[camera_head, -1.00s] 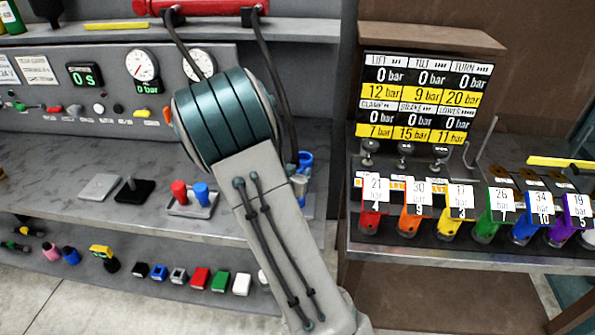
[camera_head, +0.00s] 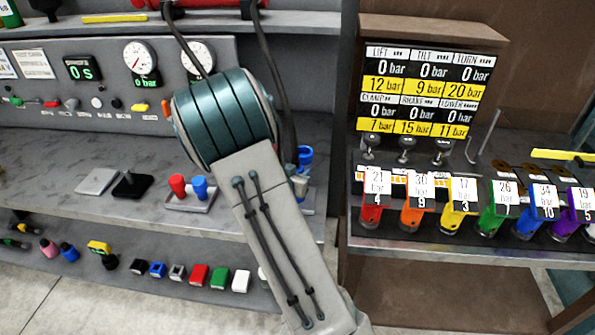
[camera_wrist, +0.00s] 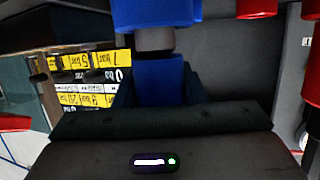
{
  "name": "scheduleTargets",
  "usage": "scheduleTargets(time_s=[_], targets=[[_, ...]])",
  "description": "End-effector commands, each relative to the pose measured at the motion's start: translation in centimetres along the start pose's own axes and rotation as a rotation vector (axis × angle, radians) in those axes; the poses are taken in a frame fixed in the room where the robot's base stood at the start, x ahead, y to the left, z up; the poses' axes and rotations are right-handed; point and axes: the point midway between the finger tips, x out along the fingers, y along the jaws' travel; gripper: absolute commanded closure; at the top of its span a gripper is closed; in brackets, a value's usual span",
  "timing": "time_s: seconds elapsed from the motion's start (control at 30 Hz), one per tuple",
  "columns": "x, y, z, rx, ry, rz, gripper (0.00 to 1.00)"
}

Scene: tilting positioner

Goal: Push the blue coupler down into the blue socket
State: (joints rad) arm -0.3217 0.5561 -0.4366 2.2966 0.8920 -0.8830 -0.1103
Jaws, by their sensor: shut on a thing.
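In the wrist view, my gripper (camera_wrist: 160,98) has its dark fingers on a blue piece, the blue coupler (camera_wrist: 160,72). A dark grey collar (camera_wrist: 155,40) joins it in line to a wider blue body (camera_wrist: 155,12) at the top edge. I cannot tell whether that body is the blue socket or how deep the coupler sits. In the head view, my arm hides my gripper. A blue part (camera_head: 305,156) with a pale grey piece under it shows just right of my arm, partly hidden.
A small tray (camera_head: 203,207) with a red and a blue knob-like piece stands left of my arm. The gauge panel (camera_head: 110,85) is behind. Right, a bench holds several coloured, tagged pieces below the pressure board (camera_head: 428,95). Red parts (camera_wrist: 258,8) show beside the blue body.

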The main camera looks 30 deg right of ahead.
Motion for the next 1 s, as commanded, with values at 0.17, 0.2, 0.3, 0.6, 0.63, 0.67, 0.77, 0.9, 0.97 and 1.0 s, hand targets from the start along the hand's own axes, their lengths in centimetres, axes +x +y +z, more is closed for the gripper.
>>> scheduleTargets(time_s=[0.17,0.2,0.3,0.6,0.63,0.67,0.77,0.9,0.97,1.0], targets=[[0.2,0.0,0.5,0.000,0.001,0.000,0.95],[0.2,0.0,0.6,0.000,0.001,0.000,0.95],[0.3,0.0,0.8,0.000,0.001,0.000,0.95],[0.5,0.0,1.6,0.001,0.001,0.000,0.95],[0.5,0.0,1.6,0.001,0.001,0.000,0.95],[0.6,0.0,1.7,0.001,0.001,0.000,0.95],[0.5,0.0,1.5,0.001,0.001,0.000,0.38],[0.5,0.0,1.6,0.001,0.001,0.000,0.38],[0.5,0.0,1.6,0.001,0.001,0.000,0.38],[0.5,0.0,1.6,0.000,-0.001,0.000,0.38]])
